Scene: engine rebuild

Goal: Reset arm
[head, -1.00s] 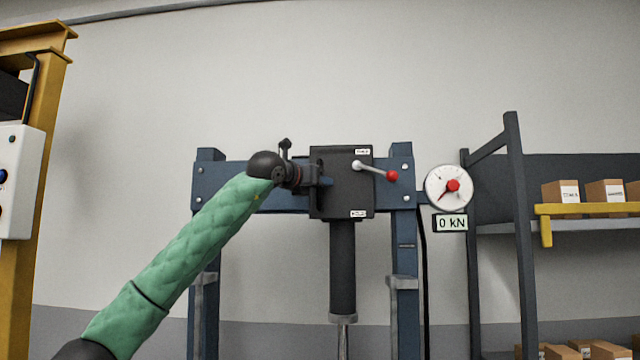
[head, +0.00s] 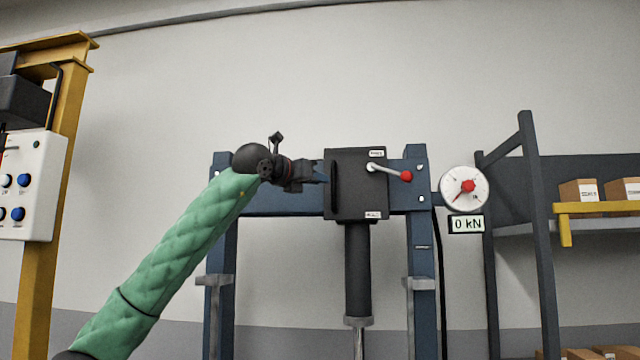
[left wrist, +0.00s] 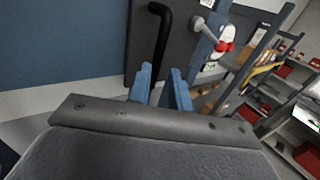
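My left gripper (head: 322,178) reaches in from the left in the head view, just left of a dark press box (head: 360,205). In the left wrist view its two blue fingers (left wrist: 161,78) stand apart with an empty gap between them. The black bar handle (head: 334,186) on the box front is a little beyond the fingertips, and it also shows in the left wrist view (left wrist: 161,38). A grey lever with a red knob (head: 405,176) sticks out to the right of the box front. My right gripper is in neither view.
A blue press frame (head: 422,240) carries the box, with a black cylinder (head: 358,270) below it. A round gauge (head: 464,201) and a "0 kN" display (head: 467,224) are at its right. A shelf rack (head: 535,230) stands farther right. A white button panel (head: 28,180) hangs at far left.

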